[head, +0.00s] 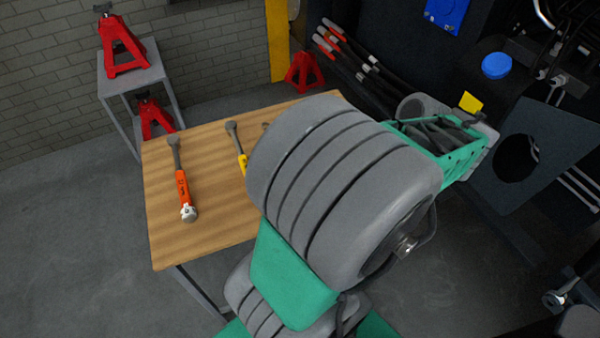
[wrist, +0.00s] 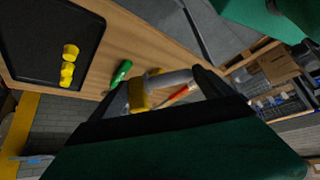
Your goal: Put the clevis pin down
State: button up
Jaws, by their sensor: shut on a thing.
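In the wrist view, my gripper (wrist: 163,80) has its two dark fingers shut on the clevis pin (wrist: 172,78), a short light grey bar spanning between them. A yellow block-like piece (wrist: 138,96) shows at the pin's left end; I cannot tell whether it belongs to the pin. The wooden table (wrist: 150,45) lies beyond the fingers, and the pin appears in front of it. I cannot tell whether the pin touches the table. In the head view, my own large grey and green arm hides the gripper and the pin.
On the table (head: 215,220) lie an orange-handled tool (head: 182,182) and a yellow-handled tool (head: 241,160). The wrist view shows a black tray (wrist: 45,30) with yellow pieces (wrist: 68,65) and a green-handled tool (wrist: 120,73). Red jack stands (head: 122,50) stand behind; dark machinery (head: 535,150) stands right.

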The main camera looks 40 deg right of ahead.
jog(key=w+d+f, duration=0.1)
jog(key=w+f, duration=0.2)
jog(key=w, duration=0.1)
jog(key=w+d+f, duration=0.1)
jog(key=w+f, duration=0.2)
jog(key=w, duration=0.1)
jog(key=w+d+f, duration=0.1)
jog(key=w+f, duration=0.2)
jog(key=w, duration=0.2)
jog(key=shift+d+f+p, duration=0.3)
jog(key=shift+f, duration=0.1)
notch_tip(320, 180, down, 3)
jog(key=shift+w+r+p, duration=0.15)
jog(key=shift+p, duration=0.15)
jog(key=shift+f+b, duration=0.4)
jog(key=shift+f, duration=0.15)
jog(key=o, duration=1.6)
jog(key=shift+r, duration=0.1)
jog(key=shift+o, duration=0.2)
